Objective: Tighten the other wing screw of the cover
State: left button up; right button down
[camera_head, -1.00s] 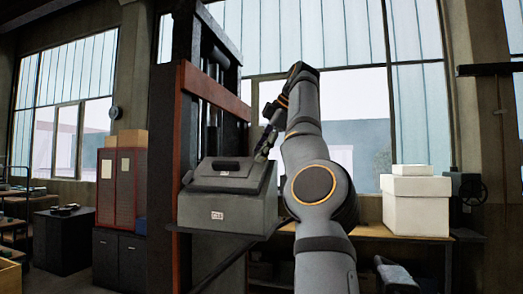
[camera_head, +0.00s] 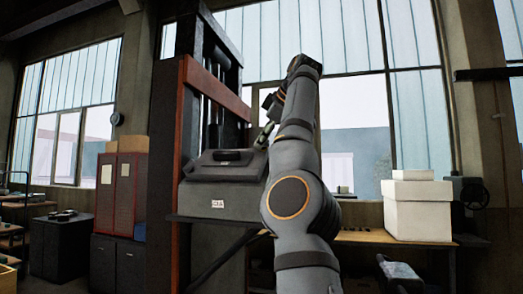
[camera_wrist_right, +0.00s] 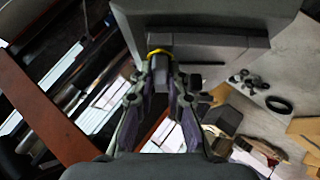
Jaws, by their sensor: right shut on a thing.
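The grey housing (camera_head: 240,203) with a small white label stands on a shelf at the press, and its sloped grey cover (camera_head: 195,170) has a dark handle (camera_head: 226,155). In the head view my right gripper (camera_head: 264,138) is at the cover's upper right corner, its tips small and dark. In the right wrist view the gripper (camera_wrist_right: 160,65) is shut on a small yellow-ringed piece, seemingly the wing screw (camera_wrist_right: 158,53), at the end of a grey bar-like part (camera_wrist_right: 215,46). The fingers hide most of this piece. The other wing screw cannot be made out. My left gripper is out of view.
The red press frame (camera_head: 214,88) rises close to the left of my right gripper. White boxes (camera_head: 418,212) stand on the bench (camera_head: 365,236) at the right. In the right wrist view, small dark parts (camera_wrist_right: 248,82) and a black ring (camera_wrist_right: 279,104) lie on a pale surface.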

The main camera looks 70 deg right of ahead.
jog(key=m+b, duration=0.1)
jog(key=b, duration=0.1)
jog(key=f+m+h+b, duration=0.1)
jog(key=shift+m+h+b, duration=0.3)
jog(key=shift+m+b, duration=0.1)
jog(key=shift+w+a+r+m+h+b, duration=0.1)
jog(key=shift+r+m+h+b, duration=0.1)
jog(key=shift+m+h+b, duration=0.3)
jog(key=shift+r+m, duration=0.25)
jog(key=shift+m, duration=0.25)
jog(key=shift+r+p, duration=0.1)
jog(key=shift+p, duration=0.2)
